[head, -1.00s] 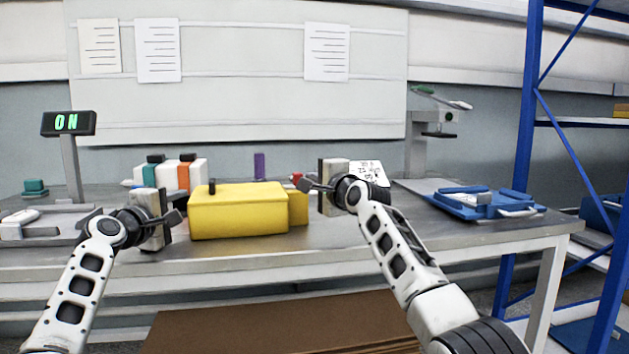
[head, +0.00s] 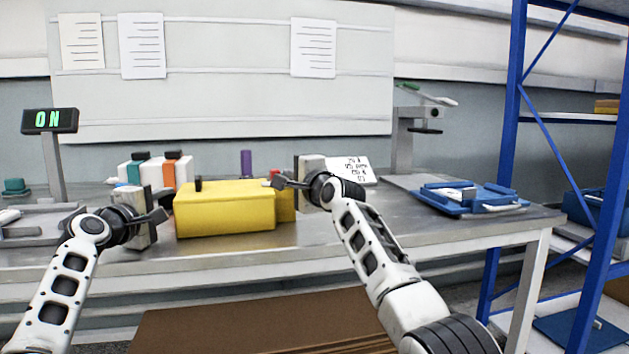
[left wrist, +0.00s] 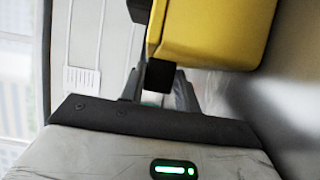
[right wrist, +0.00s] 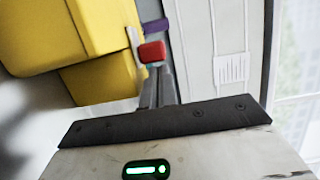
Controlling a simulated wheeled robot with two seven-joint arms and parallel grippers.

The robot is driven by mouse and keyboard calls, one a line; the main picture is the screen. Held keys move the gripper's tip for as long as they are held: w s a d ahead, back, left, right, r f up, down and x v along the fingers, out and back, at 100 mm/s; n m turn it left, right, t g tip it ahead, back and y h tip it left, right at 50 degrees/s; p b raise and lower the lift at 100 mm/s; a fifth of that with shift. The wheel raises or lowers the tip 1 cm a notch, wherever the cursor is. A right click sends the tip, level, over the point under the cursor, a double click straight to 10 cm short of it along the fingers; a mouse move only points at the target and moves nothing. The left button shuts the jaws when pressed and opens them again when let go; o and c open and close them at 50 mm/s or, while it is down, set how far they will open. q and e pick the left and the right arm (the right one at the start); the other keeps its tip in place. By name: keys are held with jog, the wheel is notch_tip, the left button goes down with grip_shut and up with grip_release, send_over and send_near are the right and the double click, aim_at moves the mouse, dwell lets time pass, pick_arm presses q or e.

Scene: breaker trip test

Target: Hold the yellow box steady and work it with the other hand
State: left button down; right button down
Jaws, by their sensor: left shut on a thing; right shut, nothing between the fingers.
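The yellow box (head: 225,212) sits on the metal bench, with a dark knob (head: 198,185) on top near its left end. My left gripper (head: 163,212) is at the box's left end. In the left wrist view it is shut on a black block (left wrist: 159,75) at the box's end. A red button (right wrist: 152,52) on a pale mount stands at the box's right side. My right gripper (head: 277,181) is shut and empty, its tips right by the red button; whether they touch it I cannot tell.
A display (head: 50,121) at the left reads ON. White containers with teal and orange bands (head: 172,170) and a purple post (head: 246,163) stand behind the box. A blue tray (head: 470,200) lies at the right. A blue rack (head: 510,120) stands past the bench end.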

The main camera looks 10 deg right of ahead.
pick_arm(q)
jog(key=shift+r, duration=0.1)
pick_arm(e)
jog(key=s+d, duration=0.6)
jog(key=s, duration=0.3)
jog(key=shift+s+d, duration=0.2)
pick_arm(q)
jog(key=c, duration=0.9)
grip_release()
jog(key=shift+c, duration=0.2)
jog(key=shift+a, duration=0.1)
